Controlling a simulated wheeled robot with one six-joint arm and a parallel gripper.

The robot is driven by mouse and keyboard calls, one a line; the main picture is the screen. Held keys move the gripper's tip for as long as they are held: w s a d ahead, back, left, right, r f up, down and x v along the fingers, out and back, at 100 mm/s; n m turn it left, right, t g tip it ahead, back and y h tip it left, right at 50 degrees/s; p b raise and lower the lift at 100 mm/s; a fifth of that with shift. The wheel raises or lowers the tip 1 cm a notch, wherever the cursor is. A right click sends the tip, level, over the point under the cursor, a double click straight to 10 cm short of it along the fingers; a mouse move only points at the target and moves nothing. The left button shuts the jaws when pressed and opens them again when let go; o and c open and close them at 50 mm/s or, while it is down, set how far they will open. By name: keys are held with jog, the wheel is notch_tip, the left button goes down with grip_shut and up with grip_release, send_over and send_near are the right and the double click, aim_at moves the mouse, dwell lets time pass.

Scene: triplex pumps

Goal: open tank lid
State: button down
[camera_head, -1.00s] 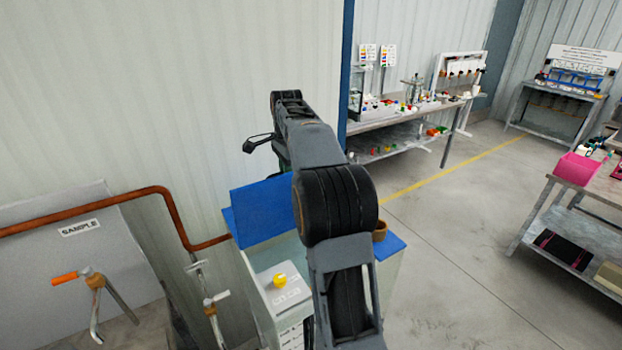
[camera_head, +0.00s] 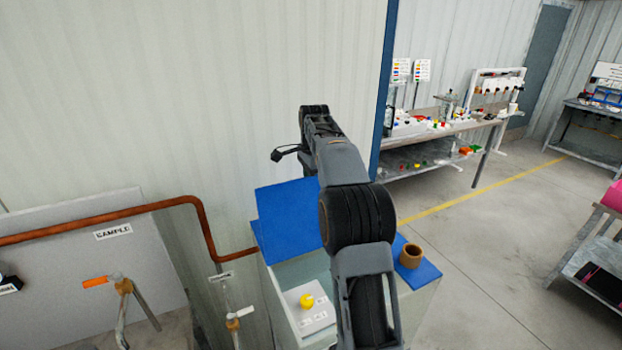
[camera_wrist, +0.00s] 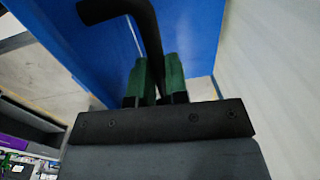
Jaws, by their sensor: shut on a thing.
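The tank (camera_head: 425,308) stands by the wall, partly hidden behind my arm. Its blue lid (camera_head: 286,220) is raised and tilted up toward the wall on the tank's left side. In the wrist view, the blue lid (camera_wrist: 195,35) fills much of the background. A black bent handle (camera_wrist: 150,35) passes between the green fingers of my gripper (camera_wrist: 157,80), which is shut on it.
A brown cup-like fitting (camera_head: 411,257) sits on the blue top at right. A yellow knob (camera_head: 306,300) is on a pale plate in front. A copper pipe (camera_head: 120,213) and a sample panel (camera_head: 75,265) stand at left. Open floor (camera_head: 490,270) lies to the right.

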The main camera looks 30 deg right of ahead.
jog(key=shift+f, duration=0.45)
jog(key=c, duration=1.1)
grip_release()
jog(key=shift+r, duration=0.15)
jog(key=shift+r, duration=0.1)
jog(key=shift+s+r, duration=0.15)
jog(key=shift+r, duration=1.7)
jog(key=shift+s+r, duration=0.1)
jog(key=shift+r, duration=1.75)
